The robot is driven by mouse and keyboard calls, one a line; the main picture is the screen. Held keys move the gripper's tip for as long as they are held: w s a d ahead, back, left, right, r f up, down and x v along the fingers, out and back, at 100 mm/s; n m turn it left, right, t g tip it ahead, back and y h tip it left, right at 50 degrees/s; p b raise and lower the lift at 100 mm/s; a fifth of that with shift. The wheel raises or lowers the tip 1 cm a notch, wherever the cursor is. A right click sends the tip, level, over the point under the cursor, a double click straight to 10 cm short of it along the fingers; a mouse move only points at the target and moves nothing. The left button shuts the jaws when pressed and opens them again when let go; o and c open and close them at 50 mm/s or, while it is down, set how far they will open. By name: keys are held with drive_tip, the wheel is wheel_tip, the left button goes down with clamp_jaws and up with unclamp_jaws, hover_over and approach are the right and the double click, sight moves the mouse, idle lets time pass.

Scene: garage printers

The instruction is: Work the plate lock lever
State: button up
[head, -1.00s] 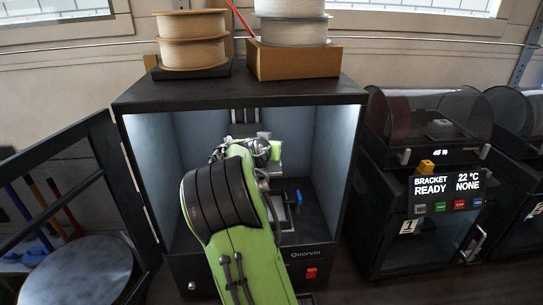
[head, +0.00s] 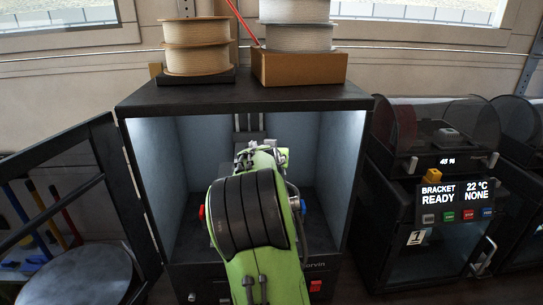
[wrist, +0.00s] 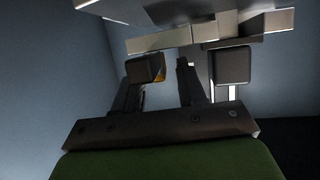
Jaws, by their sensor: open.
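The open printer (head: 245,95) stands in front of me with its chamber lit. My gripper (wrist: 189,67) is inside it and open, its fingers apart in the wrist view; in the head view my arm hides most of it. A small blue part (head: 303,207) shows right of my arm and a small red part (head: 201,212) left of it, both low in the chamber. I cannot tell which belongs to the plate lock lever. The plate is hidden behind my arm. A pale blocky part (wrist: 165,41) lies just beyond the fingertips; contact is unclear.
The printer door (head: 120,180) is swung open on the left. The chamber's right wall (head: 335,170) is close to my arm. Filament spools (head: 197,45) stand on top. A second printer (head: 432,205) with a lit display stands at right.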

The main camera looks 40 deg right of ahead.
drive_tip(key=b+v, duration=0.2)
drive_tip(key=v, duration=1.3)
drive_tip(key=shift+s+a, duration=0.15)
drive_tip(key=shift+a, duration=0.1)
drive_tip(key=shift+f, duration=0.15)
